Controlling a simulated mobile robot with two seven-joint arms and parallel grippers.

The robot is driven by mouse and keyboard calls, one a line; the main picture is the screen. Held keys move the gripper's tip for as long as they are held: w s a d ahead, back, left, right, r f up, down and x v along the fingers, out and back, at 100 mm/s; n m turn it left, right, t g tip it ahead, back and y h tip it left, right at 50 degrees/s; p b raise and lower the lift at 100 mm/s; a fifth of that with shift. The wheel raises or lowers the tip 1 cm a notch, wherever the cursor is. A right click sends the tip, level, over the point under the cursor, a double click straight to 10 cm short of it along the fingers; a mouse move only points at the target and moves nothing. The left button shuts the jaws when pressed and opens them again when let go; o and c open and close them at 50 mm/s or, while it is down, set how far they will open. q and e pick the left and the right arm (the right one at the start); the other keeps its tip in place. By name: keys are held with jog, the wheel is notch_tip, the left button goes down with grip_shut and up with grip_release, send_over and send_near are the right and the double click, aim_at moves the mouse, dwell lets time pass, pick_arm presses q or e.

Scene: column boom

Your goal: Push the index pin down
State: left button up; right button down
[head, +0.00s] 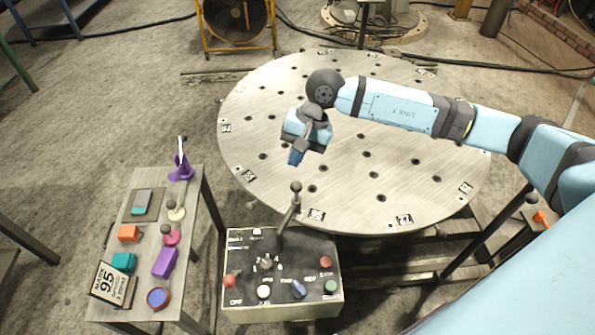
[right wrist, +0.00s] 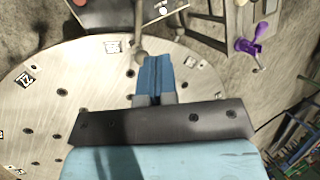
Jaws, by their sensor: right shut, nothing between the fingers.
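My right gripper (head: 295,157) is shut and empty, with blue fingertips pointing down above the round turntable (head: 400,190). The fingers also show in the right wrist view (right wrist: 155,82). A lever with a dark ball knob (head: 296,187) rises from the control box (head: 240,300) at the table's near edge. The knob shows just beyond my fingertips in the right wrist view (right wrist: 142,57); I cannot tell if they touch. A small dark knob (head: 531,199) stands beside an orange part at the far right. I cannot tell for certain which is the index pin. My left gripper is not in view.
The control box carries red, green and white buttons and a blue selector knob (head: 299,289). A side table (head: 195,190) at left holds a purple clamp (head: 180,167), coloured blocks and a sign (head: 110,285). The turntable top is mostly bare, with holes and markers.

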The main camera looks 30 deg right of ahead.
aim_at(297, 182)
jog(key=w+d+n+h, duration=0.2)
jog(key=w+d+h, duration=0.1)
jog(key=d, duration=0.3)
jog(key=shift+t, duration=0.4)
jog(key=a+f, duration=0.1)
jog(key=f, duration=0.3)
jog(key=a+f+p, duration=0.1)
jog(key=f, duration=0.3)
jog(key=a+f+p, duration=0.1)
jog(key=f, duration=0.3)
jog(key=shift+w+f, duration=0.2)
jog(key=shift+f, duration=0.05)
